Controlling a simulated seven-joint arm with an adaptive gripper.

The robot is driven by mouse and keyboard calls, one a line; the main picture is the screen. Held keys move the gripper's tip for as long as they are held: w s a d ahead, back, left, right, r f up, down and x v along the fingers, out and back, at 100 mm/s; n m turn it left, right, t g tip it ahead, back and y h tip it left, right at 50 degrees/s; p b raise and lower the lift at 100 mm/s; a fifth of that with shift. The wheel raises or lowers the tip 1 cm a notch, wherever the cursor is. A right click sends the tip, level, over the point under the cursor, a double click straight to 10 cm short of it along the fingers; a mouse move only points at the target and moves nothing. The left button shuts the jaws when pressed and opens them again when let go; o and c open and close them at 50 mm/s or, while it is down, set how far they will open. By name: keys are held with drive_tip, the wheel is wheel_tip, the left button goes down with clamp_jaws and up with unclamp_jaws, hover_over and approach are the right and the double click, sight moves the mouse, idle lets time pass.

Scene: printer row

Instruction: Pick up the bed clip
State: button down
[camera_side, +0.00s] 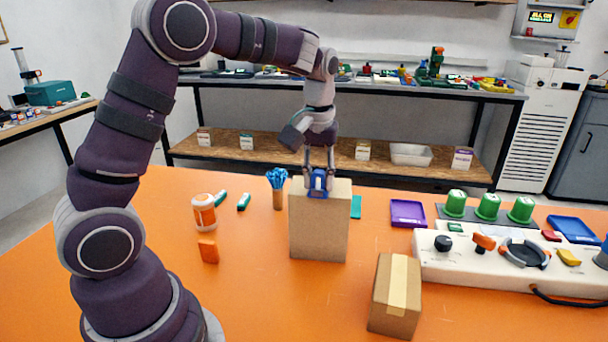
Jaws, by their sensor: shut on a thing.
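A small blue piece that looks like the bed clip (319,181) is between the fingers of my gripper (319,172). My gripper points down and is shut on it. The clip is at the top front edge of a tall tan box (318,228). I cannot tell whether the clip touches the box or hangs just clear of it. The fingertips partly cover the clip.
A taped carton (396,296) stands at front right, beside a white control panel (510,262). An orange-white bottle (204,213), an orange block (208,251) and a cup of blue sticks (278,192) stand left. The front middle table is clear.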

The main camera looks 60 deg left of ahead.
sight(318, 171)
drive_tip(key=shift+r, duration=0.65)
wheel_tip(318, 171, up, 2)
drive_tip(key=shift+s+r, duration=0.1)
drive_tip(key=shift+r, duration=0.15)
drive_tip(key=s+d+r, duration=0.1)
drive_tip(key=s+d, duration=0.2)
drive_tip(key=s, duration=1.2)
drive_tip(key=w+a, duration=0.1)
drive_tip(key=w, duration=0.4)
drive_tip(key=w+a, duration=0.2)
drive_tip(key=w, duration=0.4)
drive_tip(key=w+a+f, duration=0.1)
drive_tip(key=w+a, duration=0.1)
drive_tip(key=w, duration=0.3)
drive_tip(key=shift+w, duration=0.4)
drive_tip(key=shift+w+f, duration=0.25)
drive_tip(key=shift+f, duration=1.55)
drive_tip(key=shift+f, duration=0.1)
